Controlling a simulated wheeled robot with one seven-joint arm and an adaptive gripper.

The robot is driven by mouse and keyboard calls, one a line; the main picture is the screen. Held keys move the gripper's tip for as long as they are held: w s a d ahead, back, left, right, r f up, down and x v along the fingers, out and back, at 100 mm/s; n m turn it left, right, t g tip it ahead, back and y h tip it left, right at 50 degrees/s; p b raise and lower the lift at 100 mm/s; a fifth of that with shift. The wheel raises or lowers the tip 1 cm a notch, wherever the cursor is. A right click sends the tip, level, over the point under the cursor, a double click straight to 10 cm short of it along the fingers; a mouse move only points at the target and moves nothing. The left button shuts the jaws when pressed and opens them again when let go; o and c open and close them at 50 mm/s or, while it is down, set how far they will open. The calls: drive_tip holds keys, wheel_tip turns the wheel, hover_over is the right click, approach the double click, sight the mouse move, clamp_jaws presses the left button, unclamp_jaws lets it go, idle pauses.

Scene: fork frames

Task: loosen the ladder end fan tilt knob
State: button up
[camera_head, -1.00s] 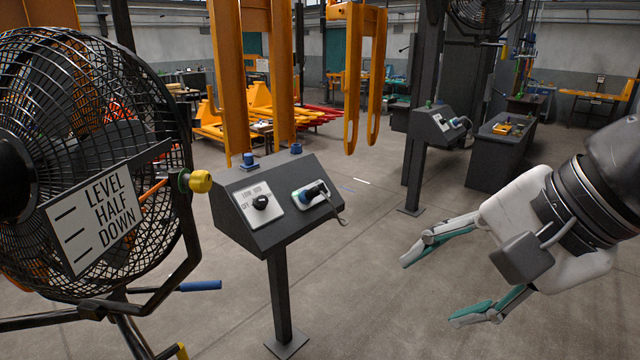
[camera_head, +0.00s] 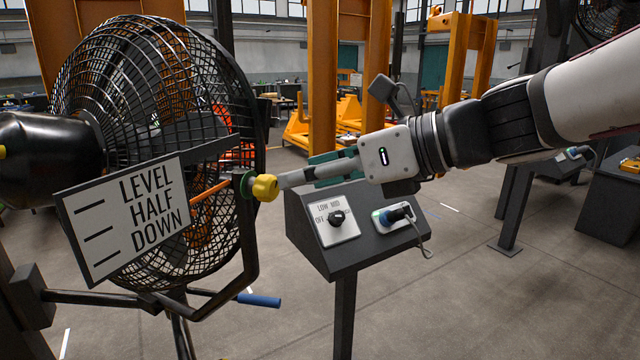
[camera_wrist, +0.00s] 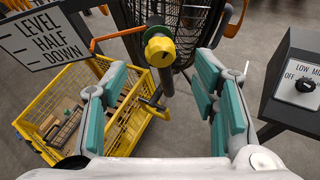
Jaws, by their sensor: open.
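The fan's tilt knob (camera_head: 265,187) is a yellow lobed knob with a green collar, on the side bracket of the black caged fan (camera_head: 150,130). In the wrist view the knob (camera_wrist: 160,50) lies ahead, roughly centred between the fingers. My gripper (camera_head: 284,179) points left at the knob, fingertips close beside it in the head view. In the wrist view my gripper (camera_wrist: 160,70) is open, teal pads apart on either side, with nothing held. Whether a finger touches the knob I cannot tell. An orange pointer (camera_head: 209,190) reaches toward the LEVEL/HALF/DOWN plate (camera_head: 120,215).
A dark control console (camera_head: 345,250) with a rotary switch (camera_head: 337,217) and plug stands below my arm. A blue-ended handle (camera_head: 260,300) sticks out under the fan. A yellow mesh basket (camera_wrist: 80,110) shows below the fingers in the wrist view.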

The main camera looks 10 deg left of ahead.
sight(274, 184)
drive_tip(key=x, duration=0.7)
drive_tip(key=shift+a, duration=0.1)
drive_tip(key=shift+c, duration=0.3)
drive_tip(key=c, duration=1.1)
